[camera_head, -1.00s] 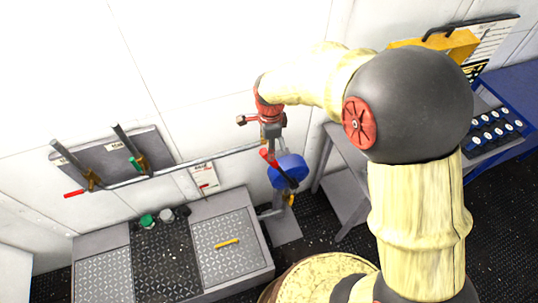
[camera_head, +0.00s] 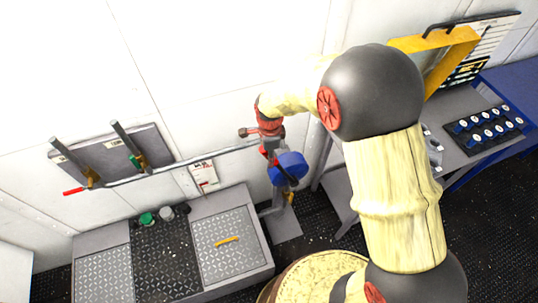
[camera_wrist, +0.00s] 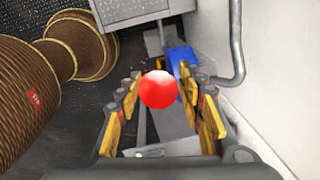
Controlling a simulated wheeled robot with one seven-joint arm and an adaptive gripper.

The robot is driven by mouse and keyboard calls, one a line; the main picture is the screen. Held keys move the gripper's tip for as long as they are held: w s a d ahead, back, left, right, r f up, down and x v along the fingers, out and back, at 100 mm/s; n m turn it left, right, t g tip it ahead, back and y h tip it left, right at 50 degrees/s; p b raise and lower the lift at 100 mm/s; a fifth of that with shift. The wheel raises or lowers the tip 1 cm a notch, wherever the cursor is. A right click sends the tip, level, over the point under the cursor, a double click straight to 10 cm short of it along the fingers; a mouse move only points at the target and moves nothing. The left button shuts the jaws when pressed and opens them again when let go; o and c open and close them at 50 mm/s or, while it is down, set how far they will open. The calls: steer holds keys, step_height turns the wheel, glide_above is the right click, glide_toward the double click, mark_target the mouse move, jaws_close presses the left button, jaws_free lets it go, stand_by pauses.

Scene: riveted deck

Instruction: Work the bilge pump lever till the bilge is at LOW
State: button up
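The blue bilge pump (camera_head: 288,168) stands by the white wall in the head view, and part of it shows blue in the wrist view (camera_wrist: 181,60). My gripper (camera_head: 272,148) is just above it, close to the pump lever. In the wrist view a red ball knob (camera_wrist: 158,90), apparently the lever's end, lies between the two spread fingers of my gripper (camera_wrist: 161,76). I see space on both sides of the knob, so the fingers look open and not closed on it. The lever's shaft is mostly hidden behind the knob and gripper.
A grey panel with two upright valve levers (camera_head: 130,148) hangs on the wall at left. A pipe (camera_head: 180,165) runs from it towards the pump. A white card (camera_head: 203,173) with a red mark hangs below the pipe. Its reading is too small to tell. A treadplate box (camera_head: 224,240) stands below.

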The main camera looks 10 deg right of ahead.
jaws_close()
stand_by(0.7)
